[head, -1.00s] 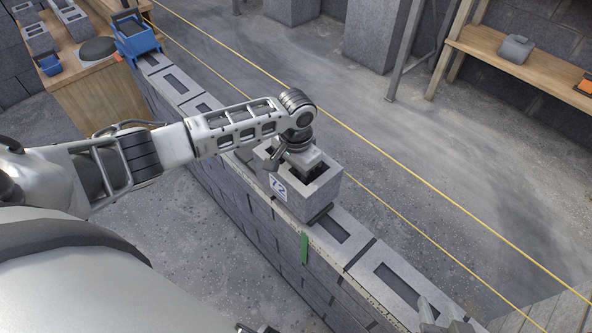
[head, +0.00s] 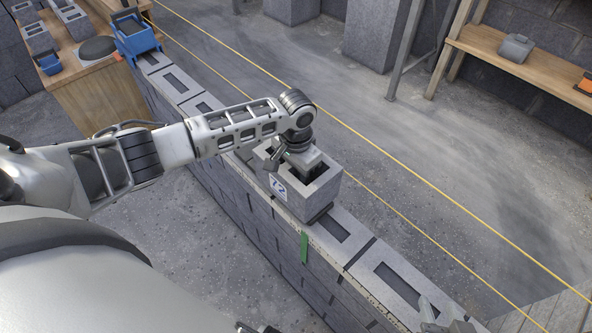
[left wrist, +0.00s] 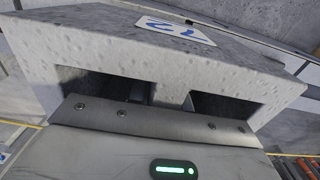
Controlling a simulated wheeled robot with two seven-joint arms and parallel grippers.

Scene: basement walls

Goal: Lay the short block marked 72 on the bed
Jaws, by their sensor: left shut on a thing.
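The short grey block marked 72 (head: 311,197) is upright on or just above the top of the block wall, its label facing the near side. My left gripper (head: 305,165) reaches into the block's top and is shut on it. In the left wrist view the block (left wrist: 95,48) fills the top, with its label and two hollow openings. A dark strip (head: 321,215), perhaps the bed, shows at the block's lower right edge; the rest of it is hidden.
The wall (head: 345,255) runs diagonally, with a green strip (head: 304,247) on its near face. Yellow lines (head: 420,232) run along its far side. A blue tool (head: 135,38) sits at its far end. A wooden table (head: 95,95) stands at left, a shelf (head: 520,68) at right.

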